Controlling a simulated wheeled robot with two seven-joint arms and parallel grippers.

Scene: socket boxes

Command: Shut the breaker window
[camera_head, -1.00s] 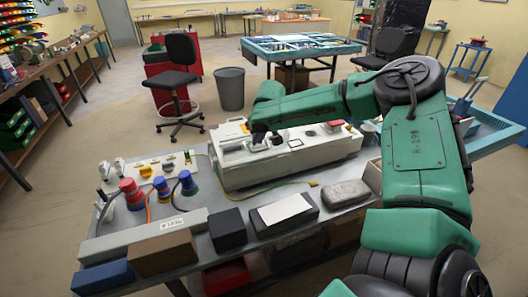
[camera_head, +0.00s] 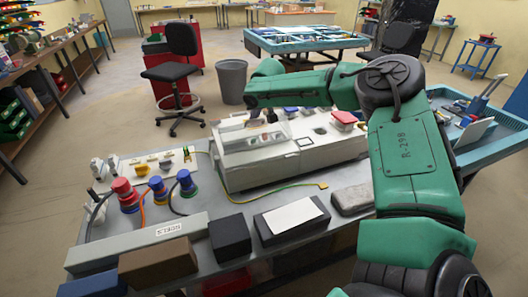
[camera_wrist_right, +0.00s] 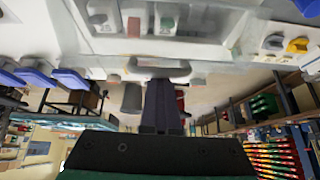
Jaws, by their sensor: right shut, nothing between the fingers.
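A long white socket box (camera_head: 300,165) stands on the grey workbench. Its breaker window (camera_head: 250,134), a pale framed pane, is on the left part of the top and looks raised and tilted; its exact angle is hard to tell. My right gripper (camera_head: 256,110) is over the far side of the window, partly hidden by my forearm. In the right wrist view the gripper (camera_wrist_right: 160,97) is shut and empty, with its fingertips close to the window's rim (camera_wrist_right: 160,68). Contact cannot be told. My left gripper is not in view.
A black block (camera_head: 229,236), a dark box with a white card (camera_head: 293,216) and a grey case (camera_head: 353,199) line the bench front. A blue tray table (camera_head: 490,140) stands right.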

